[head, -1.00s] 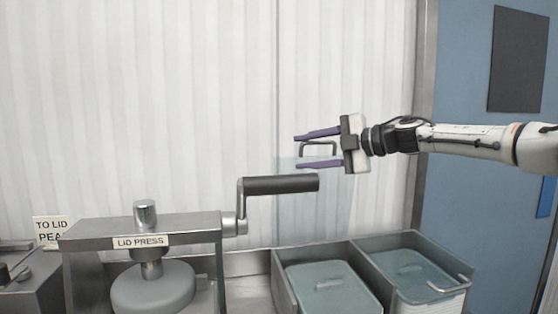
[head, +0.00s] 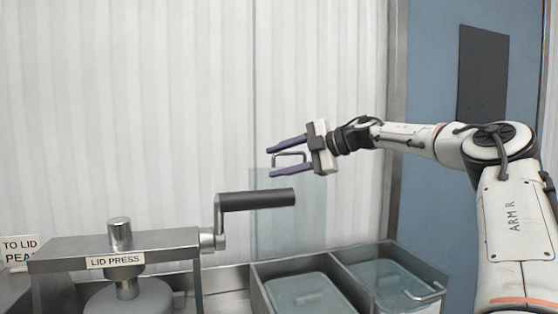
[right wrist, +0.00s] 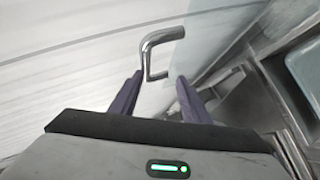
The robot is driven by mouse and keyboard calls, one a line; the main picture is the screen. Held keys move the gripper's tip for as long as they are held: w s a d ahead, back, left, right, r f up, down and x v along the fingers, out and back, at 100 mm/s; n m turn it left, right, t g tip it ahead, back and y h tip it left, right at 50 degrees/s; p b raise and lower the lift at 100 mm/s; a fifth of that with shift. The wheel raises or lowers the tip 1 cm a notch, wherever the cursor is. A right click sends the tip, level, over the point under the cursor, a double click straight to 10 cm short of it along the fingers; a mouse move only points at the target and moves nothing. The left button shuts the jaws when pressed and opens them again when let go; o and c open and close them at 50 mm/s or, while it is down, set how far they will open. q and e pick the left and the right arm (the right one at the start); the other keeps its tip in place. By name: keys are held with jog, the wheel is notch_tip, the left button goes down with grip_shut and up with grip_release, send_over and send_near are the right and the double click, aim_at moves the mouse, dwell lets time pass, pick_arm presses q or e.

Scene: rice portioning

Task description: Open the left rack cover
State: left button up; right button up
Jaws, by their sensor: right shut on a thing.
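The left rack cover (head: 262,228) is a clear, faintly blue panel. In the head view it stands upright at the back of the left rack compartment (head: 258,290). Its metal handle (head: 289,154) is at the top, between the purple fingers of my right gripper (head: 288,158), which is shut on it. In the right wrist view the bent handle (right wrist: 150,58) shows at the fingertips (right wrist: 156,80). A pale, rounded container (head: 310,292) shows inside the left compartment. My left gripper is in neither view.
The right rack compartment has a clear cover lying over it, with a metal handle (head: 425,293) at its front. A lid press (head: 150,241) with a dark-gripped crank (head: 257,200) stands left of the rack. A corrugated wall (head: 130,100) is behind.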

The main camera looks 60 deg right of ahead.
jog(key=o, duration=0.7)
notch_tip(320, 180, down, 2)
jog(key=shift+c, duration=0.2)
jog(key=shift+s+r+b, duration=0.3)
jog(key=shift+s+r, duration=0.05)
jog(key=shift+s, duration=0.15)
jog(key=shift+w+r+b+v, duration=0.1)
jog(key=shift+r+b+v, duration=0.2)
jog(key=shift+v, duration=1.3)
jog(key=shift+w+r+b+v, duration=0.1)
jog(key=shift+b+v, duration=0.25)
jog(key=shift+v, duration=1.25)
jog(key=shift+w+r+b+v, duration=0.1)
jog(key=shift+r+b+v, duration=0.2)
jog(key=shift+v, duration=1.3)
jog(key=shift+d, duration=0.1)
